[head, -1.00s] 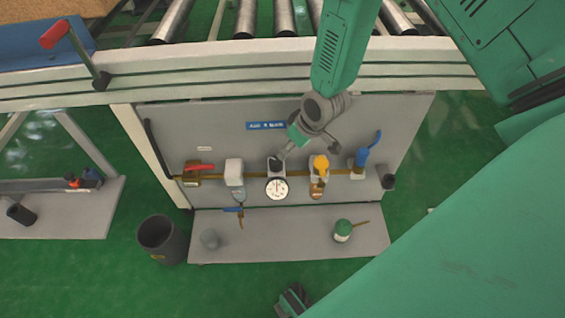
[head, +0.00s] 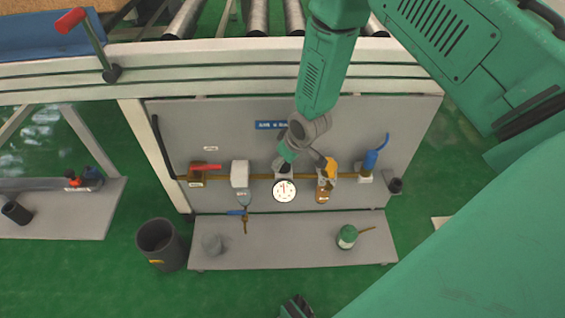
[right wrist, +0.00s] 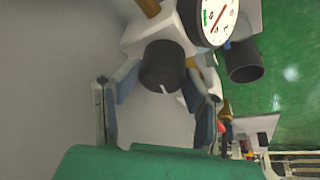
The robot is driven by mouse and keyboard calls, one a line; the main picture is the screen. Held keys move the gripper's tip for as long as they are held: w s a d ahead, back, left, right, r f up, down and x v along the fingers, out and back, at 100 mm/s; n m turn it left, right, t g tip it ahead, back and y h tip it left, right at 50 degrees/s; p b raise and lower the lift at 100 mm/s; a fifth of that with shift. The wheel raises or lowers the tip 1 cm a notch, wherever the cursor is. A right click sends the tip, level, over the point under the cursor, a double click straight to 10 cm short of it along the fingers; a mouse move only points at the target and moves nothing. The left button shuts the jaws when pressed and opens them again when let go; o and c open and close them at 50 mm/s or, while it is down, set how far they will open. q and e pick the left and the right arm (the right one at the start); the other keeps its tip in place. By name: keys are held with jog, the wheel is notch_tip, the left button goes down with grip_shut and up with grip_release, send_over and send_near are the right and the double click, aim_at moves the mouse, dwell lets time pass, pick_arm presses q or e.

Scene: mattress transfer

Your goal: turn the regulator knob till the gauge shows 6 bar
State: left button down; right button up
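The regulator knob (right wrist: 163,68) is a black cylinder with a white mark, seen close in the right wrist view. In the head view my right gripper mostly hides it. The round white gauge (head: 284,190) sits just below the knob. Its red needle shows on the dial in the right wrist view (right wrist: 217,20), but the value is too small to read surely. My right gripper (head: 303,162) is open at the panel, its fingers (right wrist: 164,92) on either side of the knob with gaps. A dark part, apparently my left gripper (head: 297,307), is cut off at the bottom edge.
A grey shelf (head: 290,250) below bears a green-topped item (head: 346,236). A dark bin (head: 160,243) stands left. A roller conveyor runs behind.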

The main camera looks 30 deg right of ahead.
jog(key=shift+s+a+f, duration=0.1)
jog(key=shift+s+a, duration=0.1)
jog(key=shift+a, duration=0.45)
jog(key=shift+c, duration=0.4)
jog(key=shift+s+d+f, duration=0.1)
jog(key=shift+d+f, duration=0.35)
jog(key=shift+d, duration=0.35)
jog(key=shift+a+r, duration=0.1)
jog(key=shift+a, duration=0.3)
jog(key=shift+d, duration=0.3)
jog(key=shift+a, duration=0.15)
jog(key=o, duration=1.1)
jog(key=shift+o, duration=0.2)
jog(key=shift+r, duration=0.1)
